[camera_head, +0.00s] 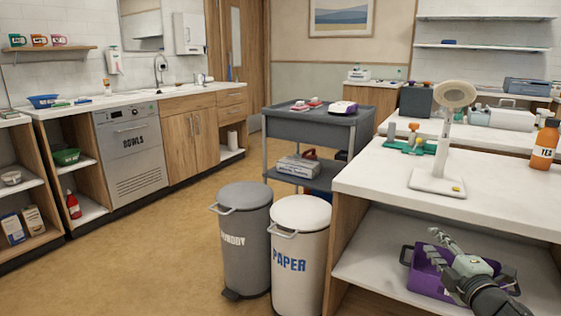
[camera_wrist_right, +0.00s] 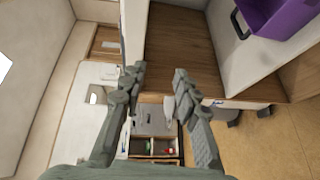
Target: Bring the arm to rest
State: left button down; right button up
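My right gripper (camera_head: 441,256) is at the lower right of the head view, in front of the lower shelf of the white-topped counter. It overlaps a purple basket (camera_head: 425,281) in that view. In the right wrist view the two fingers of the right gripper (camera_wrist_right: 158,84) stand apart with nothing between them, so it is open and empty. The purple basket also shows at the top right of the wrist view (camera_wrist_right: 284,18), apart from the fingers. My left arm and gripper are not in view.
A grey cart (camera_head: 325,125) is behind. The floor at left is free.

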jog(key=s+a+f+m+g+h, duration=0.1)
jog(key=s+f+m+g, duration=0.5)
jog(key=f, duration=0.5)
jog(key=s+a+f+m+g+h, duration=0.15)
jog(key=s+f+m, duration=0.25)
jog(key=s+f, duration=0.6)
jog(key=s+a+f+m+g, duration=0.2)
jog(key=s+a+f+g, duration=0.1)
jog(key=s+f, duration=0.4)
jog(key=s+a+f+m+g+y, duration=0.1)
jog(key=s+a+f+m+g, duration=0.2)
jog(key=s+f, duration=0.4)
jog(key=s+a, duration=0.1)
jog(key=s, duration=0.2)
jog(key=shift+s+m, duration=0.2)
jog(key=shift+m, duration=0.1)
